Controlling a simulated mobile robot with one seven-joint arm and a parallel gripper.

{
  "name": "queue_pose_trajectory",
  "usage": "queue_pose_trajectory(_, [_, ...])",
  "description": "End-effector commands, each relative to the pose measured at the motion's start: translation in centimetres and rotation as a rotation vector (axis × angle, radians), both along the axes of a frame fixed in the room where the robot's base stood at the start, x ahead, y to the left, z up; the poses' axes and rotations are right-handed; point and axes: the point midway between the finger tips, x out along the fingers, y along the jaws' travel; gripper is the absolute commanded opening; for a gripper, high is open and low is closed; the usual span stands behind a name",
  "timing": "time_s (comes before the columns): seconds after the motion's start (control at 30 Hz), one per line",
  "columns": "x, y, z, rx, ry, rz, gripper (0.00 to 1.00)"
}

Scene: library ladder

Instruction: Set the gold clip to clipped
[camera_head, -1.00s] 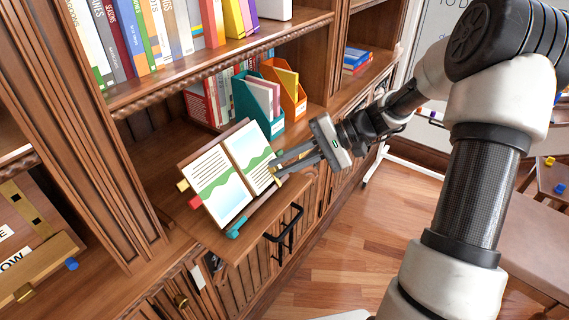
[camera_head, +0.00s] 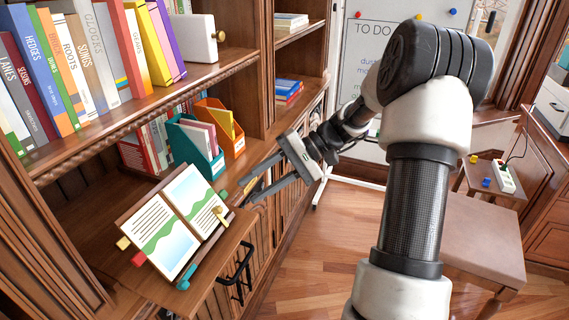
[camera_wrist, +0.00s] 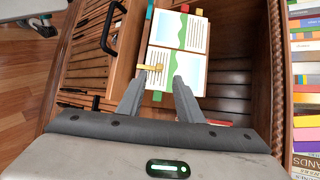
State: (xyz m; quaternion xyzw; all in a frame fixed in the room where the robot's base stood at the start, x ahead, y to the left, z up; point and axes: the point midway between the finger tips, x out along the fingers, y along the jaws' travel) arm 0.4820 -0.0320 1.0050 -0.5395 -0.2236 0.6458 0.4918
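The gold clip (camera_head: 220,214) sits at the right-hand edge of an open book (camera_head: 180,222) on a slanted wooden stand. In the wrist view the gold clip (camera_wrist: 150,67) lies across the page's edge, its inner end over the page. I cannot tell whether it grips the page. My gripper (camera_head: 246,192) is at the book's right, its fingertips apart from the book. In the wrist view my gripper (camera_wrist: 157,82) has its two fingers spread with nothing between them, and the clip shows just beyond the left fingertip.
A teal clip (camera_head: 187,275), a red tab (camera_head: 139,258) and a yellow tab (camera_head: 123,243) are on the book's edges. Teal (camera_head: 196,143) and orange (camera_head: 222,125) file holders stand behind. A black handle (camera_head: 238,270) juts from the cabinet front. Open floor lies right.

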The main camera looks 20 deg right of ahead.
Motion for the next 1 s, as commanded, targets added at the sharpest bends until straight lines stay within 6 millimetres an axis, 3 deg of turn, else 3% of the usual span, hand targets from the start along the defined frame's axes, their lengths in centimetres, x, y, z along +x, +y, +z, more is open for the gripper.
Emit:
queue_pose_trajectory(0.2, [-0.3, -4.6, 2.6, -0.002, -0.001, -0.003, 0.33])
queue_pose_trajectory(0.4, [-0.5, -7.1, 3.9, 0.001, -0.001, -0.001, 0.33])
queue_pose_trajectory(1.0, [-0.6, -7.9, 4.3, 0.0, 0.0, 0.001, 0.33])
